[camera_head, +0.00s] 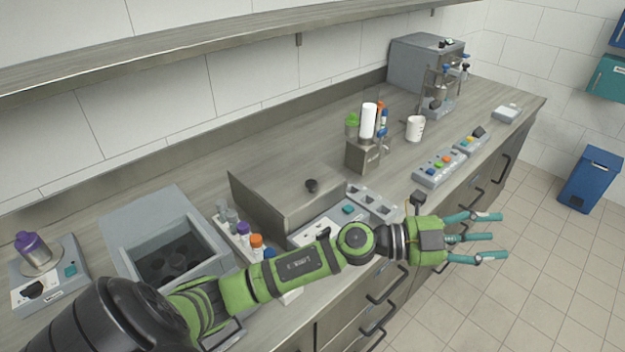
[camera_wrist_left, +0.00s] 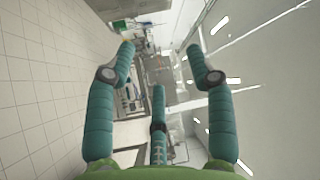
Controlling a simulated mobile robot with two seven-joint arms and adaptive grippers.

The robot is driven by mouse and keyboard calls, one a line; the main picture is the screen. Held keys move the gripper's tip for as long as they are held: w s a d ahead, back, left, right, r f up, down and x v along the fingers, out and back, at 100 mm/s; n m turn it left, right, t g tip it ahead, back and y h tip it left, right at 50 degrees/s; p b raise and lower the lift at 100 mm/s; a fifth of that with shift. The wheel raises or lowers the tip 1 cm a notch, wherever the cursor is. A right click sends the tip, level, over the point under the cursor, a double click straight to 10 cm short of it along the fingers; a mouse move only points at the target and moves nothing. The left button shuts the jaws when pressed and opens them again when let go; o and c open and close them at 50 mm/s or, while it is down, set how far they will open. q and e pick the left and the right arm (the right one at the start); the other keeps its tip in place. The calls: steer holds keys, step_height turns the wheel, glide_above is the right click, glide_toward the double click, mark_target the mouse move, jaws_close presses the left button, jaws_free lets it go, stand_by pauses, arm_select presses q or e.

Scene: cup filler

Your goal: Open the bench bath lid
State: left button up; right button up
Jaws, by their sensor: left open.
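A steel box with a flat lid, which looks like the bench bath (camera_head: 262,205), stands mid-bench behind my left arm. A pale front panel with a teal button is partly hidden by my arm. My left gripper (camera_head: 488,237) is open and empty, its three teal fingers spread past the front edge of the bench, to the right of the box and apart from it. In the left wrist view the spread fingers (camera_wrist_left: 158,65) hold nothing. My right gripper is not in view.
A grey open-topped unit with a dark well (camera_head: 180,262) and a tube rack (camera_head: 240,238) stand left of the box. A steel holder (camera_head: 368,155), white mug (camera_head: 415,128) and button panel (camera_head: 440,167) stand to its right. A shelf (camera_head: 200,42) runs above.

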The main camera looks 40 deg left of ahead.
arm_select(q)
step_height(320, 180, down, 2)
steer(key=m+g, duration=0.4)
steer(key=n+g+y, duration=0.5)
steer(key=g+y, duration=0.1)
steer(key=y, duration=1.3)
glide_toward(311, 182)
steer(key=f, duration=0.2)
steer(key=p+x, duration=0.1)
steer(key=x, duration=0.1)
steer(key=p+x, duration=0.1)
steer(key=x, duration=0.1)
steer(key=p+x, duration=0.1)
steer(key=x, duration=0.1)
steer(key=shift+w+a+r, duration=0.2)
steer(key=shift+a, duration=0.1)
steer(key=shift+f, duration=0.35)
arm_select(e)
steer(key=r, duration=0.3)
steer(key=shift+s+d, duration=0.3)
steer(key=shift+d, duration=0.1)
arm_select(q)
jaws_close()
